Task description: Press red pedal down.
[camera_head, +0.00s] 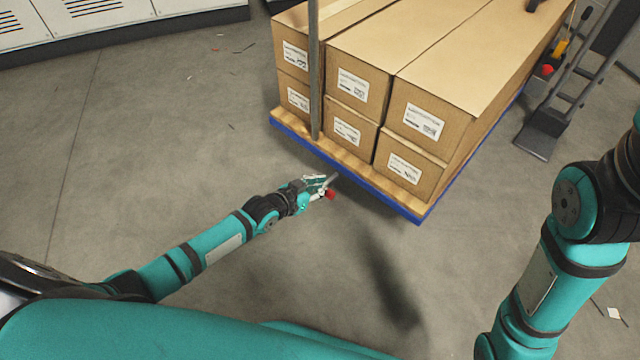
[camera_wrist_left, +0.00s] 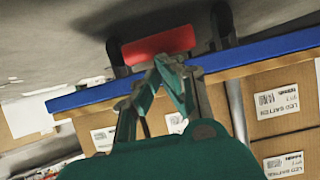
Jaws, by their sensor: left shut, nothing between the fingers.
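The red pedal (camera_head: 330,194) shows as a small red piece at the front edge of the loaded cart, right at my left gripper's tips. In the left wrist view the pedal (camera_wrist_left: 159,46) is a red bar between two dark brackets, next to the cart's blue edge. My left gripper (camera_head: 324,187) is shut and empty; its tips (camera_wrist_left: 170,66) appear at or just by the lower edge of the red bar. I cannot tell whether they touch it. My right arm shows at the right of the head view, but its gripper is out of view.
The cart's wooden deck with blue rim (camera_head: 400,203) carries several cardboard boxes (camera_head: 385,90). A grey upright post (camera_head: 314,70) stands at its front left. A hand truck (camera_head: 555,115) stands at the right. White cabinets (camera_head: 100,15) line the back left. The floor left of the cart is open.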

